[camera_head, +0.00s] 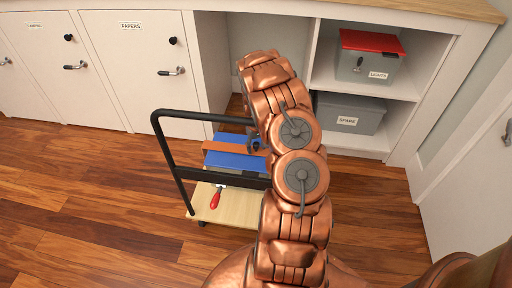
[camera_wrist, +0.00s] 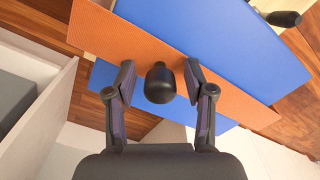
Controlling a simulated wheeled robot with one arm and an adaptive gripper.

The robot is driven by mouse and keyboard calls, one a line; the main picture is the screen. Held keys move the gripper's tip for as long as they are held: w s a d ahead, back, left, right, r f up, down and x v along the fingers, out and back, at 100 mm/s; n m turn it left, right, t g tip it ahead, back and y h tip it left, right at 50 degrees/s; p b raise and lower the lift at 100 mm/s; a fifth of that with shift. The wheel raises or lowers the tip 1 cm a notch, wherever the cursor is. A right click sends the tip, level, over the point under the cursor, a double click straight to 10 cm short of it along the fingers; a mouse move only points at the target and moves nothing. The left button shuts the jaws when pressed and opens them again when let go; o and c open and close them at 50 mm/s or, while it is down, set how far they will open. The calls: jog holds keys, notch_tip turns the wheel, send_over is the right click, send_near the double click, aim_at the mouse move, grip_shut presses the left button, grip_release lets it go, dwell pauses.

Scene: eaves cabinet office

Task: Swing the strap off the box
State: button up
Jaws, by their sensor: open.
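The blue box (camera_head: 232,161) rests on the cart, with an orange strap (camera_head: 221,148) lying across it. In the wrist view the box (camera_wrist: 225,45) fills the upper right, and the strap (camera_wrist: 150,45) runs diagonally over it. A black rounded knob (camera_wrist: 160,88) stands in front of the strap; whether it is fixed to the strap I cannot tell. My gripper (camera_wrist: 160,76) is open, with one finger on each side of the knob and gaps between. In the head view my arm covers the right part of the box and most of the gripper.
The cart has a pale wooden deck (camera_head: 227,204) and a black push handle (camera_head: 172,160) on its left. Behind are white cabinets (camera_head: 135,65) and a shelf with a red-lidded box (camera_head: 366,58) and a grey box (camera_head: 349,113). Floor is clear at left.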

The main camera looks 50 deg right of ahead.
grip_shut()
dwell(0.4)
